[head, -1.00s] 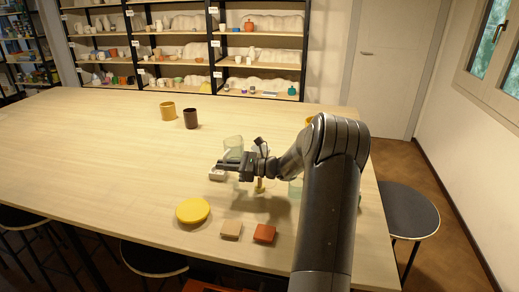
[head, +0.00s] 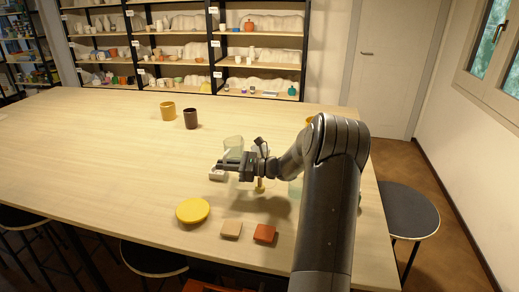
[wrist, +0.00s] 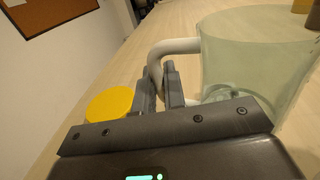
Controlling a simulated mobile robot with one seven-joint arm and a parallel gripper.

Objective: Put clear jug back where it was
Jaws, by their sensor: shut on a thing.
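The clear jug (head: 233,145) is a greenish see-through vessel above the table, just behind my gripper in the head view. In the wrist view the jug (wrist: 255,55) fills the upper right, and its pale curved handle (wrist: 172,48) runs down between my fingers. My gripper (wrist: 161,90) is shut on the handle; in the head view my gripper (head: 224,165) points left. My gripper and arm hide part of the jug, and I cannot tell whether its base touches the table.
A yellow disc (head: 193,210), a tan block (head: 231,229) and a red-orange block (head: 264,233) lie in front. A small white item (head: 217,176) is below my gripper. A greenish glass piece (head: 295,188) stands beside my arm. Yellow (head: 168,111) and dark (head: 190,118) cups stand behind. The table's left is clear.

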